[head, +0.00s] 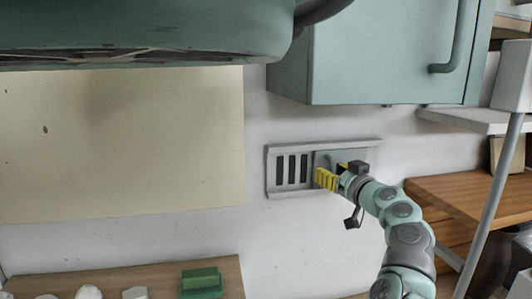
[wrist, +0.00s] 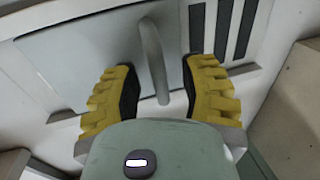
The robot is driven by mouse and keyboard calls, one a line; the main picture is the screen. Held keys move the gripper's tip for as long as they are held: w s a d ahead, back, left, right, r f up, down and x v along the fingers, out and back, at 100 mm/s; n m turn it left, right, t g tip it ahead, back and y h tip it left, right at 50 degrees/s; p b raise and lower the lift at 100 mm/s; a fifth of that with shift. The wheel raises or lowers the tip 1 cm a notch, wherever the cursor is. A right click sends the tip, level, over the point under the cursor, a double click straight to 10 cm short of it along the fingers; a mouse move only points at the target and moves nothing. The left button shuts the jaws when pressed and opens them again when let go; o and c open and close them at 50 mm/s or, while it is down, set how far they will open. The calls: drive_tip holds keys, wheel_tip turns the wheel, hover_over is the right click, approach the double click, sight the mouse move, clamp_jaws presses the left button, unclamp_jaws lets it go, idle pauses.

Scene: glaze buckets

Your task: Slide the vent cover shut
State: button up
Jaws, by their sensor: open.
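The vent frame (head: 273,170) is a pale grey rectangle on the white wall, with dark slots showing at its left. The flat grey-blue vent cover (head: 345,156) sits over its right part, partly hidden by my gripper (head: 324,178). In the wrist view the cover (wrist: 80,62) is at upper left, with several dark slots (wrist: 223,30) bare to its right. A grey bar handle (wrist: 152,55) stands out from the cover. My gripper (wrist: 160,80) is open, its yellow fingers on either side of the handle, with visible gaps between.
A green cabinet (head: 385,55) hangs just above the vent, with a large green shape (head: 150,30) at upper left. A cream panel (head: 120,145) is on the wall to the left. Below it, a green block (head: 201,283) stands on a wooden shelf. Wooden shelving (head: 470,200) is at right.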

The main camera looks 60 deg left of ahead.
clamp_jaws()
idle(0.5)
drive_tip(key=s+a, duration=0.1)
drive_tip(key=s, duration=0.2)
drive_tip(key=s+a+b, duration=0.1)
drive_tip(key=s+a, duration=0.1)
drive_tip(key=s, duration=0.2)
drive_tip(key=s+a+b, duration=0.1)
drive_tip(key=s, duration=0.2)
drive_tip(key=shift+s+a, duration=0.2)
drive_tip(key=shift+s, duration=0.1)
unclamp_jaws()
drive_tip(key=shift+d, duration=0.1)
